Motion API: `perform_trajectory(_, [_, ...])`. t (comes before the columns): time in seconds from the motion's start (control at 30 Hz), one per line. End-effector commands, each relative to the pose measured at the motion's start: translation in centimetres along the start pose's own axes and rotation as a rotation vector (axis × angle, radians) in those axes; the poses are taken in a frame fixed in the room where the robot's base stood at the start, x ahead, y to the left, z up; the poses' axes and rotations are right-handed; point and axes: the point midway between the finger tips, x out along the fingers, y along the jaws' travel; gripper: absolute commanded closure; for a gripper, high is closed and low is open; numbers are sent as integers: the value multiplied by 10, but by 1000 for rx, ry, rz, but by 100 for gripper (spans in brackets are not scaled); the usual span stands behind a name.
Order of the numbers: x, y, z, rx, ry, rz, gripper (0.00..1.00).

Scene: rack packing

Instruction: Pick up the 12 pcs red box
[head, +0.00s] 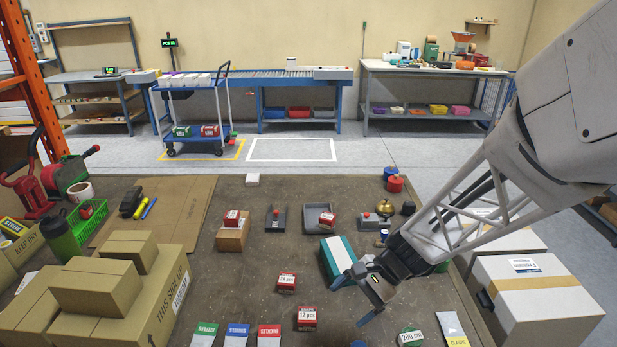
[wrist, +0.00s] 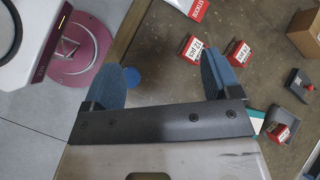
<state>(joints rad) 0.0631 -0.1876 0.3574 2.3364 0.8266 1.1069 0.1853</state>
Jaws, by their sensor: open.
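The small red box labelled 12 pcs (head: 306,318) sits on the brown table near the front middle in the head view. It also shows in the wrist view (wrist: 190,49), with its white label up. My gripper (head: 355,301) is open and empty, above the table and to the right of this box. In the wrist view the blue fingers of my gripper (wrist: 163,80) are spread apart, and the box lies beyond them, outside the gap. A similar red box (head: 286,282), whose label seems to read 24 pcs, stands just behind it, apart from it.
Label packets in green, blue and red (head: 269,335) lie at the front edge. A teal and white box (head: 338,256) stands close behind my gripper. Stacked cardboard boxes (head: 97,287) fill the left. More red boxes (head: 327,221) sit farther back.

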Motion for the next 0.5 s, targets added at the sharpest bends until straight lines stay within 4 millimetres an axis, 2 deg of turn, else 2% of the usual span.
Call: perform_trajectory(0.5, [70, -26, -82, 444, -252, -225, 17])
